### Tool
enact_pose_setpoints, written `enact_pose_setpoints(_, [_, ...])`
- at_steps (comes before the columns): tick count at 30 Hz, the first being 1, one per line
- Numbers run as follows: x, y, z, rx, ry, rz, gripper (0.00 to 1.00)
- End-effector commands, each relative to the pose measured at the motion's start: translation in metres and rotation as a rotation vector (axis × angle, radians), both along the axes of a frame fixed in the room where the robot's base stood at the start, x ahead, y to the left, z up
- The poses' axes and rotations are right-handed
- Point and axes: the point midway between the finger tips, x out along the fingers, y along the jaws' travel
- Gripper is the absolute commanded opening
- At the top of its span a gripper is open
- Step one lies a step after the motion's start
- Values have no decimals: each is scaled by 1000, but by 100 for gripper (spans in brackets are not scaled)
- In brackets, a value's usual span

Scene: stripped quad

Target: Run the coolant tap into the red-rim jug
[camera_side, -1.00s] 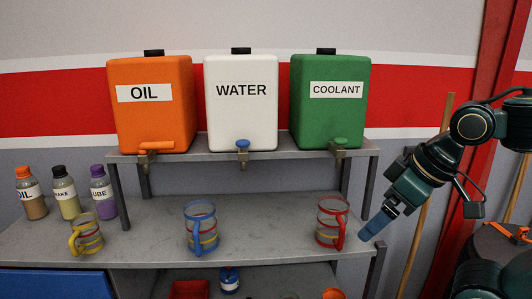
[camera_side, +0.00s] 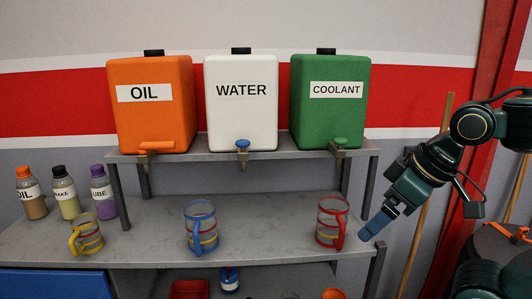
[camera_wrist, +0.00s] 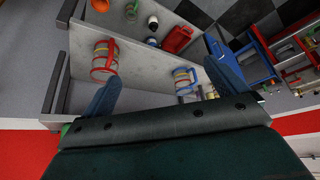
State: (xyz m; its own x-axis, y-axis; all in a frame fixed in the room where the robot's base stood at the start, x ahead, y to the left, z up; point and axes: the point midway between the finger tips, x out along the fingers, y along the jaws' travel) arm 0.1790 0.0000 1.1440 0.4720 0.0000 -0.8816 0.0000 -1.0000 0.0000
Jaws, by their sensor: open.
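The green coolant tank (camera_side: 330,112) stands on the raised shelf at the right, with its green-topped tap (camera_side: 340,142) at the lower front. The red-rim jug (camera_side: 326,228) stands upright on the lower shelf, below and slightly left of that tap, its red handle toward the right. The jug also shows at the left of the wrist view (camera_wrist: 101,62). My gripper (camera_side: 376,226) is just right of the jug, apart from it, at the shelf's right end. In the wrist view its blue fingers (camera_wrist: 164,84) are spread wide with nothing between them.
A blue-rim jug (camera_side: 200,228) stands mid-shelf and a yellow-handled jug (camera_side: 86,236) at the left. The orange oil tank (camera_side: 152,118) and white water tank (camera_side: 241,115) stand beside the coolant. Several bottles (camera_side: 64,196) are at far left. The shelf between the jugs is clear.

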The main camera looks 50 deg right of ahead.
Motion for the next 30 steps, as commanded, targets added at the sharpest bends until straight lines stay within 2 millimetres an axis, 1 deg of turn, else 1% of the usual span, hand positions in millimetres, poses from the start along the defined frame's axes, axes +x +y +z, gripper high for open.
enact_pose_setpoints(14, [0,0,0,0,0,0,97])
enact_pose_setpoints(15, [0,0,0,0,0,0,95])
enact_pose_setpoints(17, [0,0,0,0,0,0,84])
enact_pose_setpoints(18, [0,0,1,0,0,-1,76])
enact_pose_setpoints(23, [4,-1,6,1,5,-11,44])
enact_pose_setpoints(24, [5,-2,8,3,10,-16,36])
enact_pose_setpoints(26, [9,-3,13,4,15,-24,25])
enact_pose_setpoints(27, [11,-4,17,5,19,-31,17])
enact_pose_setpoints(30, [19,-8,29,9,33,-54,0])
